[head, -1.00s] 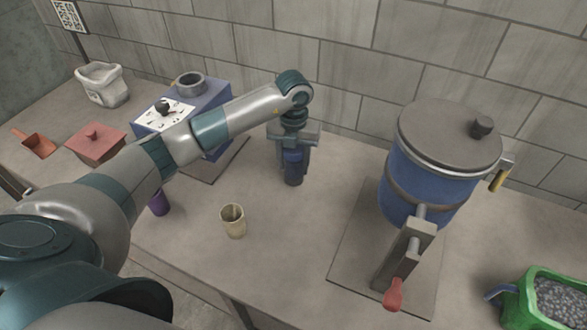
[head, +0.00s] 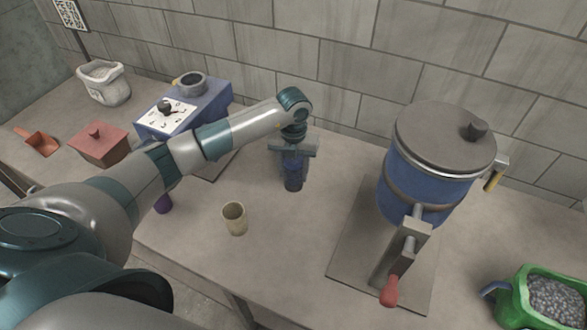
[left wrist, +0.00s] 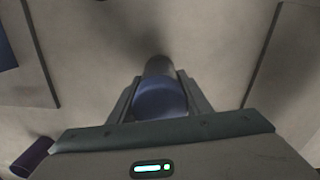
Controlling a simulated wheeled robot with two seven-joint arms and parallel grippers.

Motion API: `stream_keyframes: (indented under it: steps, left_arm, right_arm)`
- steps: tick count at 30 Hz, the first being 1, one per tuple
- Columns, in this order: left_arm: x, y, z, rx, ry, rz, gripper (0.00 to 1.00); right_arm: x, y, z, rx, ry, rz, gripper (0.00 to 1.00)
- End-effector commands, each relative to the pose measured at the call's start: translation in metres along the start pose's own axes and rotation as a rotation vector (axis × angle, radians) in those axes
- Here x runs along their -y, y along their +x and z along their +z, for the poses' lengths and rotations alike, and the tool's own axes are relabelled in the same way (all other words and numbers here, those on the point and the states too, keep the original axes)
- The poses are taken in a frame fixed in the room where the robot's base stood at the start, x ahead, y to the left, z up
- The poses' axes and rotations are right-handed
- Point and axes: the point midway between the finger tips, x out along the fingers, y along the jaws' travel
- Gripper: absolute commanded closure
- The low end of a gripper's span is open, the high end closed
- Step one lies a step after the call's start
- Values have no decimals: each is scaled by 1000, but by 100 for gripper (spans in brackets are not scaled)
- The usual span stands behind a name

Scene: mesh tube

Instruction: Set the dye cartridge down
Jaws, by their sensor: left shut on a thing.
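My left gripper (head: 293,165) is shut on a dark blue cylinder, the dye cartridge (head: 293,184), and points down over the middle of the table. In the left wrist view the cartridge (left wrist: 160,98) sits between the two fingers, with a dark grey end beyond them. The cartridge is upright, and its lower end is at or very near the tabletop; I cannot tell whether it touches. My right gripper is not in view.
A blue drum with a crank (head: 430,180) stands at right, a green tub of grey pebbles (head: 545,298) at far right. A blue dial box (head: 205,108), red lidded box (head: 98,145) and white sack (head: 103,84) are at left.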

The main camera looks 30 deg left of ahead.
Motion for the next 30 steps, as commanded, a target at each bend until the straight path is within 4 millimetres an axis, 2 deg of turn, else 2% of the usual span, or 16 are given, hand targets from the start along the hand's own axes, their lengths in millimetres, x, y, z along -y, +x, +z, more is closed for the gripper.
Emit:
stream_keyframes:
  steps: [6, 7, 9, 24, 30]
  left_arm:
    - [0, 3, 0, 1, 0, 0, 82]
    - [0, 3, 0, 1, 0, 0, 53]
    - [0, 2, 0, 0, 0, 0, 37]
    - [0, -3, 1, 2, 0, -1, 37]
    - [0, -26, 2, 5, 1, -1, 37]
  right_arm:
    - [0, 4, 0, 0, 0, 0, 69]
    - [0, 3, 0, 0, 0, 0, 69]
    - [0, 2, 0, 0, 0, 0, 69]
    - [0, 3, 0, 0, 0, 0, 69]
    - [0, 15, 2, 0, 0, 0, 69]
